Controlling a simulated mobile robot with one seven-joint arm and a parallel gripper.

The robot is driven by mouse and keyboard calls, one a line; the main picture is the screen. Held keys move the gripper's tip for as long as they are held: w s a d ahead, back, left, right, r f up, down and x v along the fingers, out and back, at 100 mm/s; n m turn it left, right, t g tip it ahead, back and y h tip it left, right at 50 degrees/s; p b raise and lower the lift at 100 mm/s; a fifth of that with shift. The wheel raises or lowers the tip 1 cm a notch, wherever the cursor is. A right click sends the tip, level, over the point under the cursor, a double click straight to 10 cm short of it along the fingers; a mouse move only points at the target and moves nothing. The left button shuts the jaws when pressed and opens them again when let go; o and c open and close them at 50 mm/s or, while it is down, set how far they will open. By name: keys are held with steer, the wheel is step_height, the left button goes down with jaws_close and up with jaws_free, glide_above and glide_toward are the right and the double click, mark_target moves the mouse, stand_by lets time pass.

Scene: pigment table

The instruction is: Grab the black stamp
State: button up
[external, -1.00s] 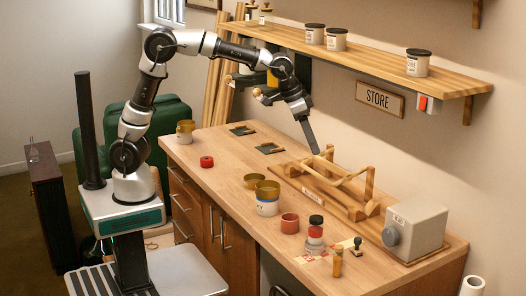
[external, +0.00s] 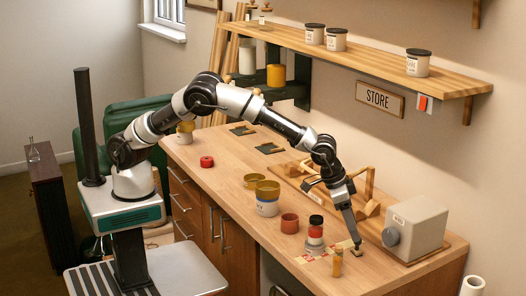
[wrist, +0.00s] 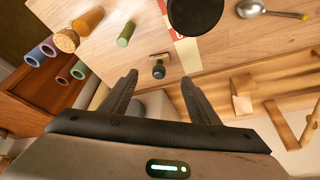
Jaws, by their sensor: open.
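The black stamp shows in the wrist view as a dark round knob (wrist: 158,71) beside a small wooden base (wrist: 159,57), on the bare table top. In the external view the stamp (external: 356,253) is mostly hidden by my fingers. My gripper (external: 355,241) points down at it near the front right of the table. In the wrist view my gripper (wrist: 160,77) is open, with one finger on each side of the knob in the picture. I cannot tell whether the fingertips are level with the knob. Nothing is held.
A small upright vial (external: 337,263) stands left of the stamp. A grey box (external: 415,228) is to the right. A wooden rack (external: 365,205) lies behind.

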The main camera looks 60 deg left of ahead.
mark_target(357, 245)
steer(key=shift+x, duration=3.1)
steer(key=shift+s, duration=0.1)
steer(key=shift+c, duration=0.3)
steer(key=c, duration=1)
